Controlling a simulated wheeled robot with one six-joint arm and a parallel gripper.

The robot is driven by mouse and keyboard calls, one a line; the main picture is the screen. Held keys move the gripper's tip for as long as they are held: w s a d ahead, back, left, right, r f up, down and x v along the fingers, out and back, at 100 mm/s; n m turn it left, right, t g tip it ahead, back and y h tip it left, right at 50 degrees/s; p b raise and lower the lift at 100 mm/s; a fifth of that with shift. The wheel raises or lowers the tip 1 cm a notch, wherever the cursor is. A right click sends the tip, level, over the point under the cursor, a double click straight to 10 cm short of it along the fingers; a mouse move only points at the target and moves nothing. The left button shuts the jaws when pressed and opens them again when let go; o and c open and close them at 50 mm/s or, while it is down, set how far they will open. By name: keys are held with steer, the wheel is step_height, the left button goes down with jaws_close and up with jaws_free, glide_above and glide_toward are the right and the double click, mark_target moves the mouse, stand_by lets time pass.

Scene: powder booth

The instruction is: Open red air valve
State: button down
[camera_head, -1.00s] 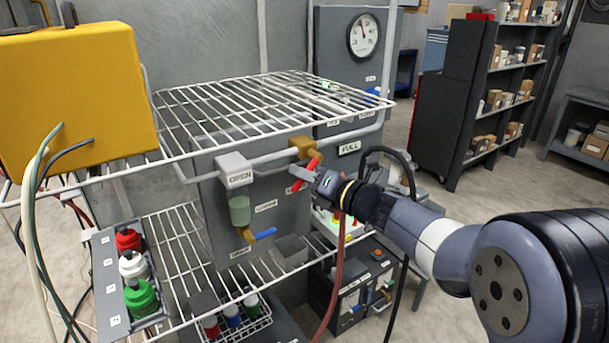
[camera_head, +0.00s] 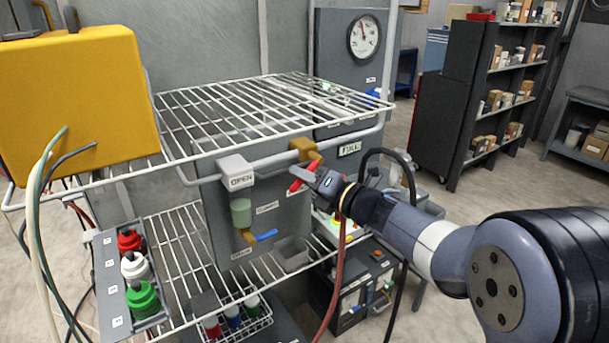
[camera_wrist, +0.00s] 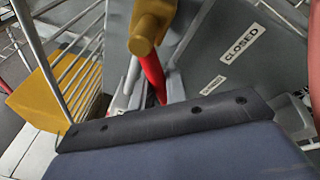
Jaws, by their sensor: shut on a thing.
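The red air valve has a brass body (camera_head: 306,150) on the grey pipe under the upper wire shelf. Its red handle (camera_head: 296,186) slants down to the left. My gripper (camera_head: 305,177) is at the handle from the right, shut on it, and hides part of its length. In the wrist view, the brass body (camera_wrist: 146,32) is at top centre and the red handle (camera_wrist: 153,72) runs down from it between the grey fingers (camera_wrist: 142,92). The handle's lower end is hidden behind the wrist housing there.
A grey block marked OPEN (camera_head: 237,171) sits left of the valve above a green sight glass (camera_head: 240,211). A blue lever (camera_head: 264,236) is below. The upper wire shelf (camera_head: 262,98) lies close above my gripper. A red hose (camera_head: 339,262) hangs below my wrist.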

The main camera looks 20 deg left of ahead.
steer(key=m, duration=0.1)
steer(key=r+m+p, duration=0.1)
steer(key=m, duration=0.1)
steer(key=r+m+t+p, duration=0.1)
steer(key=m, duration=0.1)
steer(key=shift+s+a+y, duration=0.3)
steer(key=shift+s+y, duration=0.05)
steer(key=shift+y, duration=0.05)
steer(key=shift+r+m+t+p, duration=0.25)
steer(key=shift+m+p, duration=0.2)
steer(key=shift+m, duration=0.35)
steer(key=shift+r+m+t+p, duration=0.25)
steer(key=shift+m+p, duration=0.15)
steer(key=shift+m, duration=0.4)
steer(key=c, duration=1.4)
jaws_free()
steer(key=b+v, duration=0.2)
steer(key=v, duration=0.8)
steer(key=shift+s+d+f, duration=0.2)
steer(key=shift+s+d, duration=0.05)
steer(key=shift+d, duration=0.05)
